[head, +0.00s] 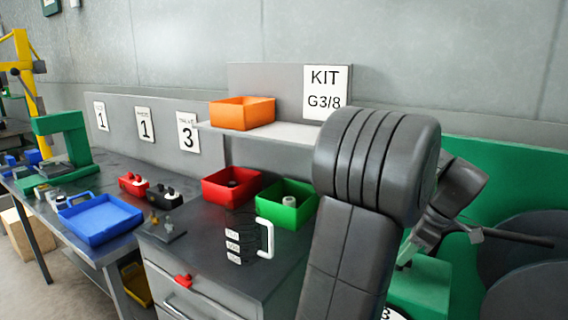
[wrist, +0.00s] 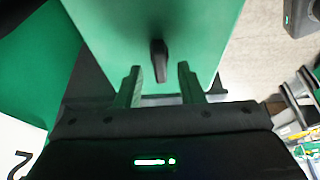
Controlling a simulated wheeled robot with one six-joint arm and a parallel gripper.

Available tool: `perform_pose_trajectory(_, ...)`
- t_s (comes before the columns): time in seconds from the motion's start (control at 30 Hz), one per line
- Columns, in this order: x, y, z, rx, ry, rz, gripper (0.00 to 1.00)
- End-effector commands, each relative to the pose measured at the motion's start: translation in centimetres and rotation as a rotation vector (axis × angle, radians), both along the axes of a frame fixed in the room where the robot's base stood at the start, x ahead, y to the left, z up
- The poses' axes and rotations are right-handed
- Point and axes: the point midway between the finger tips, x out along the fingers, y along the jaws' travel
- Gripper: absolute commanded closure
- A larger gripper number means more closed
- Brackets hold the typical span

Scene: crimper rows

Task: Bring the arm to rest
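My arm (head: 375,170) stands bent in the right half of the head view, its big dark elbow raised in front of the bench. Its far end points down behind the elbow, over a green block-like machine (head: 425,278), and my gripper is mostly hidden there. In the wrist view my gripper (wrist: 161,72) has its two fingers apart with nothing held between them. A short black lever or knob (wrist: 158,58) on a green surface (wrist: 115,30) shows just beyond and between the fingertips. I cannot tell whether they touch it.
The grey cabinet (head: 205,265) carries a red bin (head: 215,190), a green bin (head: 300,212) and a white-handled item (head: 266,238). An orange bin (head: 240,115) sits on the shelf above. A blue tray (head: 100,222) lies on the left bench. Dark round shapes (head: 520,250) stand at right.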

Motion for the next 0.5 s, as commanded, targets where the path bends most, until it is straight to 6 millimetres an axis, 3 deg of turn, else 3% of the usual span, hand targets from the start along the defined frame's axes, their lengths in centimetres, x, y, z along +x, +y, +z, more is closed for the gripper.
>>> perform_pose_trajectory(0.07,0.21,0.58,-1.33,0.001,0.002,-0.004,0.65)
perform_pose_trajectory(0.5,-0.02,0.59,-0.97,0.0,-0.001,-0.418,0.65)
